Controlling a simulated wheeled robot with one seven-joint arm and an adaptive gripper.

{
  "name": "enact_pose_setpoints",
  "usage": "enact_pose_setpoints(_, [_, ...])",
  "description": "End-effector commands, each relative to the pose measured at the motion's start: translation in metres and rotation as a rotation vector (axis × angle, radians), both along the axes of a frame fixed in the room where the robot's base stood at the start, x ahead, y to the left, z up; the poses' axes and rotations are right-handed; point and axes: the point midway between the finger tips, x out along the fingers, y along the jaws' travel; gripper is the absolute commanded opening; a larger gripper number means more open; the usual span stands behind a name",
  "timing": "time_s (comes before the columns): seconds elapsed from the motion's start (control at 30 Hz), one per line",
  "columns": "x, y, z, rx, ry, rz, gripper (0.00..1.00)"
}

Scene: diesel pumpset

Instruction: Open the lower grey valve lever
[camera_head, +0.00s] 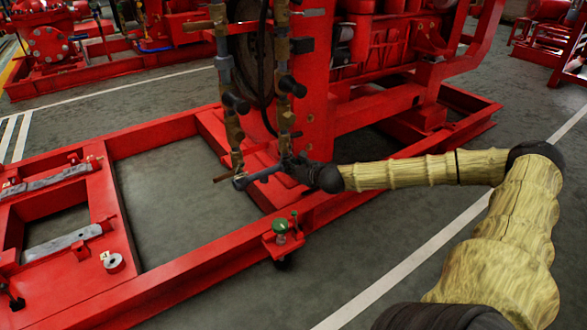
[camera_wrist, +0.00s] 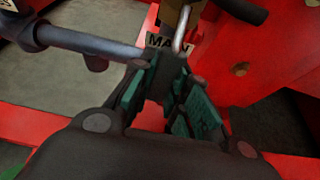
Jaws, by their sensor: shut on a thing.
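The lower grey valve lever (camera_head: 258,176) is a grey bar at the foot of the brass pipework, slanting down to the left from my gripper (camera_head: 294,163). In the wrist view the lever (camera_wrist: 85,42) runs from the upper left to the fingertips. My gripper (camera_wrist: 165,82) has its green-padded fingers closed around a dark grey piece at the lever's right end. The fingertips and the pipe behind hide the exact contact and the valve body.
Two vertical brass pipes (camera_head: 284,118) with dark handles rise above the lever. A red post (camera_head: 318,95) stands close to their right. A red base frame (camera_head: 180,275) surrounds the area, with a small green-topped fitting (camera_head: 281,226) below. Grey floor (camera_head: 400,225) is open to the right.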

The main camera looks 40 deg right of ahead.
Motion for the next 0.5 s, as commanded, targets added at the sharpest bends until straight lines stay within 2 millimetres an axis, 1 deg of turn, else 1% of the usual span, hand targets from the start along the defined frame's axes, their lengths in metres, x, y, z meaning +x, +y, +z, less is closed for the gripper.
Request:
enact_pose_setpoints(0.23, [-0.0011,0.0016,-0.0024,0.004,0.004,0.001,0.0])
enact_pose_setpoints(0.27, [-0.0011,0.0017,-0.0025,0.003,0.004,0.001,0.22])
enact_pose_setpoints(0.33, [-0.0008,0.0018,-0.0024,0.004,0.003,0.002,0.35])
enact_pose_setpoints(0.37, [-0.0007,0.0019,-0.0023,0.002,0.004,0.002,0.39])
enact_pose_setpoints(0.5, [0.0,0.0017,-0.0015,0.001,0.003,0.002,0.39])
